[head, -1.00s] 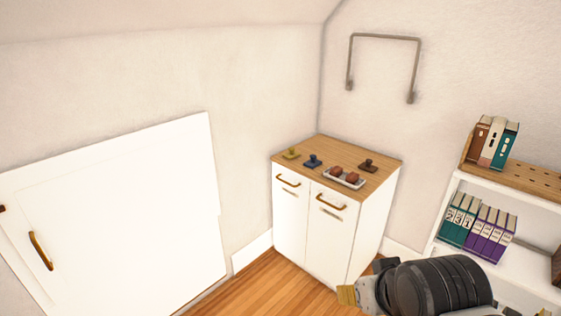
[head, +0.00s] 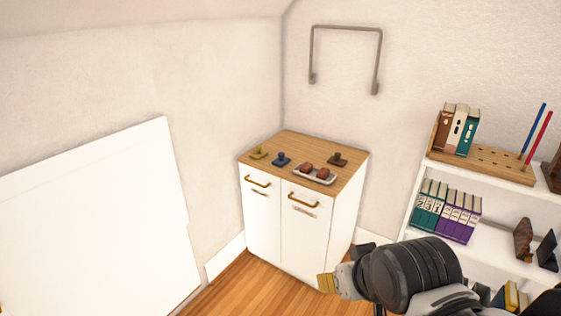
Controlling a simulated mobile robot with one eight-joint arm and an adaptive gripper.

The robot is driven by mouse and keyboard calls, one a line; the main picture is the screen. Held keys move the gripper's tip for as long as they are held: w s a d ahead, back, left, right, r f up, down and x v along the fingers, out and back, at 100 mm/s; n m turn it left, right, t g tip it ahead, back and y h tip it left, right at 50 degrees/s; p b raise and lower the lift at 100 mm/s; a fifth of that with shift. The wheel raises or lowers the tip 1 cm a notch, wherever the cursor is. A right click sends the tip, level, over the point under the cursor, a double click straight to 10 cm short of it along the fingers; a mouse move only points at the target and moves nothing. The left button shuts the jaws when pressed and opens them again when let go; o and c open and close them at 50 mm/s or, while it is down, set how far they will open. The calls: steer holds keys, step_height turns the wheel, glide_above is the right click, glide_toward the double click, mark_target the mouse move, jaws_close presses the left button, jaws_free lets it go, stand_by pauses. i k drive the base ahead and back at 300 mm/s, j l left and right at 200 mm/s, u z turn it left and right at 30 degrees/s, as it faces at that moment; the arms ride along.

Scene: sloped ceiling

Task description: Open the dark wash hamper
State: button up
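A white cabinet (head: 346,215) with a wooden top (head: 315,152) stands in the corner. It has a left front (head: 262,222) and a right front (head: 303,237), both closed, each with a brass handle and a small label below it. The labels are too small to read, so I cannot tell which front is the dark wash hamper. My gripper (head: 327,283) shows only in part, low in front of the cabinet's right side in the picture, apart from both handles. My arm hides the floor there. I cannot see the finger opening.
Several small knobbed pieces and a white tray (head: 326,181) are on the cabinet top. A white shelf (head: 500,173) with books and pegs stands at the right. A low white panel (head: 100,230) is at the left wall. Wooden floor (head: 235,290) shows in front of the cabinet.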

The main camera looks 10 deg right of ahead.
mark_target(261, 191)
steer(key=i+l+u, duration=0.2)
steer(key=i+l, duration=0.55)
steer(key=i+l+u, duration=0.15)
steer(key=i+l, duration=0.65)
steer(key=l, duration=0.1)
